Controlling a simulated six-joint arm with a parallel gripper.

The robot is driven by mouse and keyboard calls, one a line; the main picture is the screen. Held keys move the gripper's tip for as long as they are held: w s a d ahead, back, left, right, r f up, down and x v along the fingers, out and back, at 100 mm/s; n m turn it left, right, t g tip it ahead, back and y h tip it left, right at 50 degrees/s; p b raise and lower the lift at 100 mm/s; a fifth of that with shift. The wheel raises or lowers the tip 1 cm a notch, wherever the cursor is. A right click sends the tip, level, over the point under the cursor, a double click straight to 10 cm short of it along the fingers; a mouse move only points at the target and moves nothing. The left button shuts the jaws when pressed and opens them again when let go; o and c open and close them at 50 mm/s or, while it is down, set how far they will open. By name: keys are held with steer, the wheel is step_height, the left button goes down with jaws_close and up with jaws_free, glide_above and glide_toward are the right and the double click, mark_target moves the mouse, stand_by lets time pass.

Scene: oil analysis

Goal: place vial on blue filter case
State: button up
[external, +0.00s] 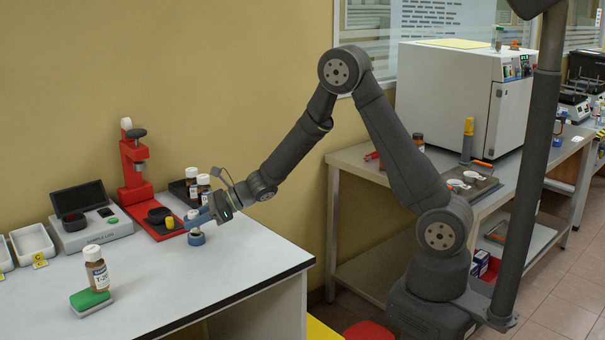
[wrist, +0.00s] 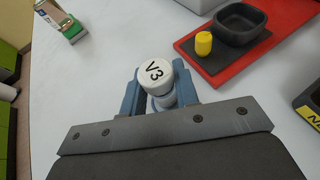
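A vial with a white cap marked V3 (wrist: 155,74) is between the blue fingers of my gripper (wrist: 160,92) in the wrist view. The fingers press close on both sides of it, and most of its body is hidden under the cap. In the external view my gripper (external: 198,217) is low over the table with the vial's white cap (external: 194,214) at its fingers. A small round blue piece, which looks like the blue filter case (external: 196,239), sits directly below. I cannot tell whether the vial touches it.
A red stand (external: 135,170) with a dark dish and a yellow piece is behind my gripper. More white-capped vials (external: 203,183) stand by a black rack. A labelled bottle (external: 97,272) stands on a green-topped block (external: 90,301). The table's front middle is clear.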

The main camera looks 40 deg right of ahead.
mark_target(193, 212)
steer(key=o, duration=0.4)
steer(key=shift+r, duration=0.1)
steer(key=v, duration=1.2)
steer(key=x, duration=1.2)
steer(key=shift+a, duration=0.1)
step_height(193, 212, up, 2)
steer(key=shift+r, duration=0.95)
steer(key=shift+f, duration=0.15)
